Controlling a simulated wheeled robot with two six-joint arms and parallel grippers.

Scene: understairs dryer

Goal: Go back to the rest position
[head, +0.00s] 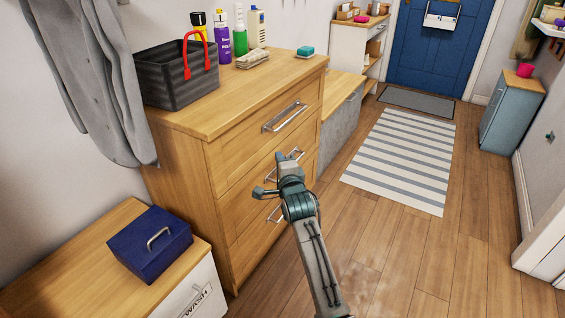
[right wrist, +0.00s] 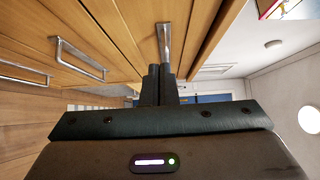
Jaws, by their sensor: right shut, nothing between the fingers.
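My right gripper (head: 288,157) is shut and empty, raised in front of the wooden chest of drawers (head: 262,153). In the right wrist view its two fingers (right wrist: 160,72) are together with nothing between them. They point towards a metal drawer handle (right wrist: 165,42); I cannot tell whether they touch it. In the head view the arm hides part of the middle and lower handles. The top handle (head: 285,117) is clear to see. The drawers look closed. My left gripper is not in view.
On the chest stand a dark basket (head: 175,78) with a red handle, several bottles and a teal item (head: 305,51). A blue box (head: 150,243) sits on a low wooden unit at lower left. Open floor (head: 400,245) and a striped rug (head: 403,160) lie to the right.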

